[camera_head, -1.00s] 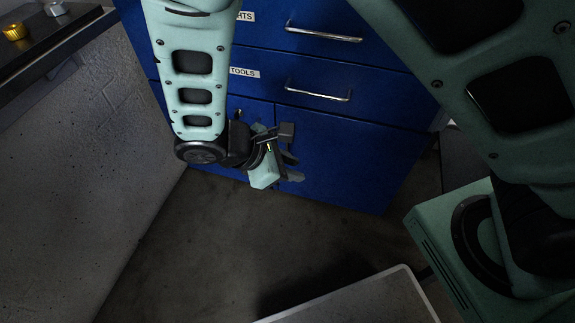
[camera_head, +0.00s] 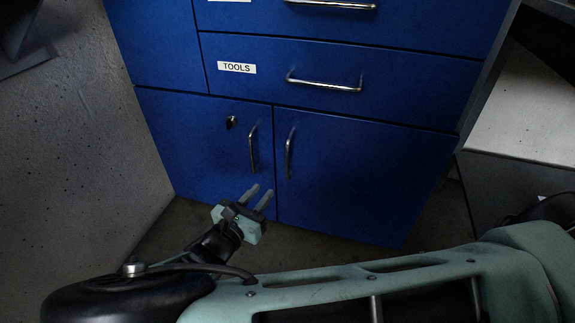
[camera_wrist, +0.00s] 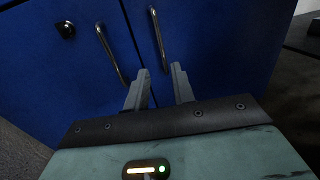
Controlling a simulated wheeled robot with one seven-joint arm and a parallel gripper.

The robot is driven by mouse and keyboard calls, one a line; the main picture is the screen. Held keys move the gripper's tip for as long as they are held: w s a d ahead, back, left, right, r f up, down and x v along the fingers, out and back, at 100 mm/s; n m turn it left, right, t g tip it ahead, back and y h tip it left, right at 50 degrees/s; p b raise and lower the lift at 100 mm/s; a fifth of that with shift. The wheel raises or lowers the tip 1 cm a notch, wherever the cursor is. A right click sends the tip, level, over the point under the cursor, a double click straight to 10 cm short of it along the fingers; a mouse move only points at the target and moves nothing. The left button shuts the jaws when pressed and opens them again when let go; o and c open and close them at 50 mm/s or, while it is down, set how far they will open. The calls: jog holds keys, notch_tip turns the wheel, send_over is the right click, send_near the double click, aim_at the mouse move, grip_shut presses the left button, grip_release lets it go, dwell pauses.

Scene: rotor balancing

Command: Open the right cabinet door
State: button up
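The right cabinet door (camera_head: 350,175) is blue and shut, with a vertical metal handle (camera_head: 290,152) near its left edge. The left door (camera_head: 190,140) is also shut, with its own handle (camera_head: 253,150) and a keyhole. My gripper (camera_head: 261,195) is low in front of the doors, below the two handles, with its fingers apart and empty. In the wrist view the fingers (camera_wrist: 159,82) point up at the doors. The right door's handle (camera_wrist: 158,40) is above and between the fingertips, and the left door's handle (camera_wrist: 112,54) is to their left.
A drawer labelled TOOLS (camera_head: 400,85) with a horizontal handle is above the doors. A grey wall (camera_head: 80,150) stands to the left. A pale box-like surface (camera_head: 530,110) is at the right. Dark floor shows below the cabinet.

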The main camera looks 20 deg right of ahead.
aim_at(287, 162)
jog(key=b+x, duration=0.5)
jog(key=x, duration=0.9)
jog(key=shift+w+d, duration=0.2)
jog(key=shift+c, duration=0.4)
grip_shut()
